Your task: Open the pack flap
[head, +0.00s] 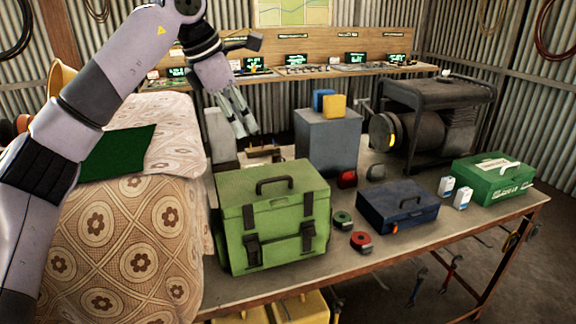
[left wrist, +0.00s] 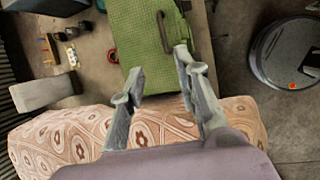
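The green pack (head: 280,228) stands upright on the workbench. Its top flap (head: 290,182) lies shut, with a dark carry handle (head: 275,184) on it. Two dark straps with buckles (head: 252,248) run down the front. My left gripper (head: 245,130) hangs above and behind the pack, apart from it, with its fingers pointing down. In the left wrist view the fingers (left wrist: 160,68) are spread with nothing between them, and the green pack (left wrist: 141,38) with its handle (left wrist: 165,33) shows beyond them. My right gripper is in neither view.
A patterned cloth-covered seat (head: 130,235) with a dark green cloth (head: 118,153) is left of the pack. A blue toolbox (head: 398,205), tape rolls (head: 361,241) and a green first-aid case (head: 493,180) sit to the right. A grey block (head: 328,143) and generator (head: 435,120) stand behind.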

